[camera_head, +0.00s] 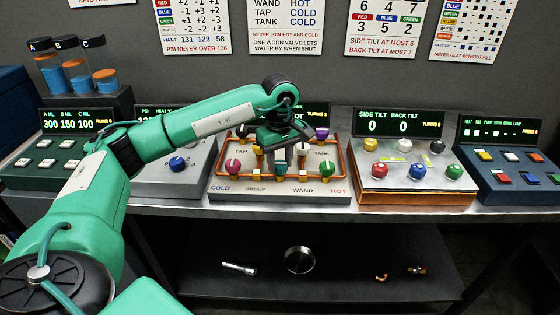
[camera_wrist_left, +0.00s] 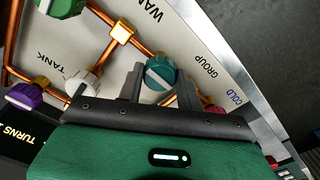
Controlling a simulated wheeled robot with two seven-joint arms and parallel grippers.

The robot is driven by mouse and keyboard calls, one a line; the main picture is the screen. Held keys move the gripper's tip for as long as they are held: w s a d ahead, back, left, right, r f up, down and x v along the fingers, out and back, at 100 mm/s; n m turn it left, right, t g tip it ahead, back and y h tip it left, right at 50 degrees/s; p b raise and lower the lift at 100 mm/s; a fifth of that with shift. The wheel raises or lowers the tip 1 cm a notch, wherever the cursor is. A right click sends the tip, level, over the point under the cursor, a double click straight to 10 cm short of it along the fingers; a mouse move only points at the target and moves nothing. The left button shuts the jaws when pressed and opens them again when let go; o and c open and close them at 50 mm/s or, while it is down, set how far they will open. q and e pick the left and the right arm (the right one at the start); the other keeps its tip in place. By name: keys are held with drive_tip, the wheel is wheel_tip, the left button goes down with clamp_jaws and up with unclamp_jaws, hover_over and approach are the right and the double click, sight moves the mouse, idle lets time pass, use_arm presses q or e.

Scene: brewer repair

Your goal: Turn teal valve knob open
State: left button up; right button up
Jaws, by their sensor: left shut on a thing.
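The teal valve knob (camera_wrist_left: 160,73) with a white stripe across its face shows in the left wrist view, on a copper pipe of the pale valve panel (camera_wrist_left: 120,75). My left gripper (camera_wrist_left: 160,88) has one finger on each side of the knob and is shut on it. The stripe runs slantwise between the fingers. In the head view my left gripper (camera_head: 283,155) reaches down over the middle of the panel and mostly hides the teal knob. My right gripper is not in view.
Close by on the panel are a pink knob (camera_head: 232,166), a green knob (camera_head: 326,168), a white knob (camera_head: 302,149) and a purple knob (camera_head: 321,133). The tilt console (camera_head: 415,185) stands to the right. My arm hides part of the panel's display.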

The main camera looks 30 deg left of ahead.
use_arm(q)
drive_tip(key=shift+r, duration=0.1)
drive_tip(key=o, duration=1)
